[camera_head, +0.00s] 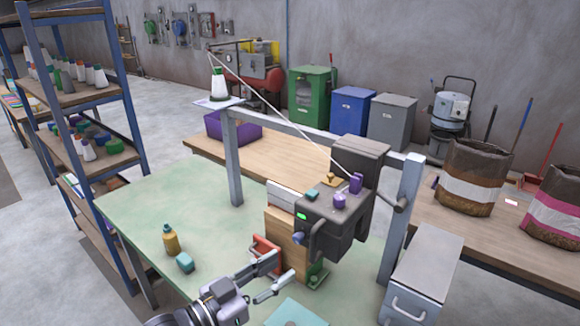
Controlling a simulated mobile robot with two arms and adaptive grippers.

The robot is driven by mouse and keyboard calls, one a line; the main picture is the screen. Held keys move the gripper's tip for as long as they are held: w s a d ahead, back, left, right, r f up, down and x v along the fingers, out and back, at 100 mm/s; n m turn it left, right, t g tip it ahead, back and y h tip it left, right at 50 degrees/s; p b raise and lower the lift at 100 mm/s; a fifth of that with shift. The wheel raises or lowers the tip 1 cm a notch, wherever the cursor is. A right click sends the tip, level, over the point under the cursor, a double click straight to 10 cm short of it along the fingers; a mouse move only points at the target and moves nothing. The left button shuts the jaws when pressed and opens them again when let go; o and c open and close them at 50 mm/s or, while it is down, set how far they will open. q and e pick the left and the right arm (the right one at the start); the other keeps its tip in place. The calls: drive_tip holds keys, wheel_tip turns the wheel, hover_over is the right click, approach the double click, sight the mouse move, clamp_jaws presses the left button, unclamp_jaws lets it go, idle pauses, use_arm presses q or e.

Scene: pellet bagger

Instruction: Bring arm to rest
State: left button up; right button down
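My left gripper (280,272) comes in from the bottom, over the green table (150,205). Its two fingers are spread apart with nothing seen between them. The fingertips are close to the red handle-like frame (266,253) at the base of the bagging machine (335,215); whether they touch cannot be told. The grey machine head sits on a metal frame, with a thread running up to a white spool (218,85). My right gripper is not in view.
A grey box with a handle (422,275) is at right. Filled bags (470,180) stand on the wooden bench. Blue shelving (130,95) rises at left.

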use_arm(q)
drive_tip(key=s+a+f+n+g+y, duration=0.4)
drive_tip(key=s+f+y, duration=0.45)
drive_tip(key=f, duration=0.45)
drive_tip(key=s+a+f+n+g+y, duration=0.2)
drive_tip(key=s+a+f, duration=0.2)
drive_tip(key=s+a, duration=0.3)
drive_tip(key=s+a+f+n+g+y, duration=0.25)
drive_tip(key=s+a+f, duration=0.2)
drive_tip(key=s, duration=0.45)
wheel_tip(320, 180, down, 26)
drive_tip(key=m+g+b, duration=0.1)
drive_tip(key=b, duration=0.1)
drive_tip(key=s+a+f+g+b, duration=0.1)
drive_tip(key=s+a+f+b, duration=0.1)
drive_tip(key=s+f, duration=1.5)
wheel_tip(320, 180, down, 3)
drive_tip(key=shift+s+a+r+g, duration=0.1)
drive_tip(key=shift+s+a+g, duration=0.3)
drive_tip(key=shift+a, duration=0.3)
